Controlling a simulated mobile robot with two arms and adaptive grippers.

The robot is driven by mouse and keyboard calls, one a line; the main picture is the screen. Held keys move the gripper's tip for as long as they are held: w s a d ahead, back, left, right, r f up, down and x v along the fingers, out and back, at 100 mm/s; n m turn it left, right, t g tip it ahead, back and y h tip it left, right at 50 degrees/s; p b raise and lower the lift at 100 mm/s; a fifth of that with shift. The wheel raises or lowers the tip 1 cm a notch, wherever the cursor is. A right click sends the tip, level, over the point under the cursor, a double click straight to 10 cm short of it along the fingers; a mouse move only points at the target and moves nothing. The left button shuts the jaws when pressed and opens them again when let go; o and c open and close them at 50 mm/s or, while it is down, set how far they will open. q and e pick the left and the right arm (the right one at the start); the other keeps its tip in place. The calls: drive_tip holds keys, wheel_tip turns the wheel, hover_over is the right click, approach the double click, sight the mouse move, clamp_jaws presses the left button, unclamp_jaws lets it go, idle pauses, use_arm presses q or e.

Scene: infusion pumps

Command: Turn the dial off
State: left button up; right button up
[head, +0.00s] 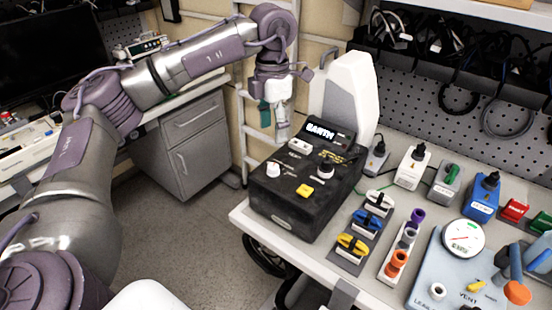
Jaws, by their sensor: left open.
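A black control box (297,210) stands on the left end of the light workbench in the head view. Its sloped top carries a white knob (273,169), a dark round dial (325,171), a yellow button (304,190) and a white switch block (300,146). I cannot tell which knob is the task's dial, nor read its setting. My left gripper (281,133) hangs pointing down just beyond the box's back left edge, above its top and apart from the knobs. It is open and holds nothing that I can see. My right gripper is not in view.
A white upright panel (344,91) stands behind the box. To the right are a switch strip (363,231), several plugged adapters such as a blue one (482,198), and a gauge panel (435,270). A ladder-like rack (241,115) stands behind my arm. Floor is clear at left.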

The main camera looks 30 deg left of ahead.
use_arm(q)
drive_tip(key=p, duration=0.1)
hover_over(273, 166)
drive_tip(key=f, duration=0.5)
drive_tip(key=shift+s+f, duration=0.2)
drive_tip(key=shift+f, duration=0.15)
wheel_tip(273, 166, down, 4)
drive_tip(key=shift+w+f+p, duration=0.1)
drive_tip(key=shift+w+p, duration=0.05)
drive_tip(key=shift+p, duration=0.35)
drive_tip(key=shift+f, duration=0.6)
drive_tip(key=shift+c, duration=0.7)
clamp_jaws()
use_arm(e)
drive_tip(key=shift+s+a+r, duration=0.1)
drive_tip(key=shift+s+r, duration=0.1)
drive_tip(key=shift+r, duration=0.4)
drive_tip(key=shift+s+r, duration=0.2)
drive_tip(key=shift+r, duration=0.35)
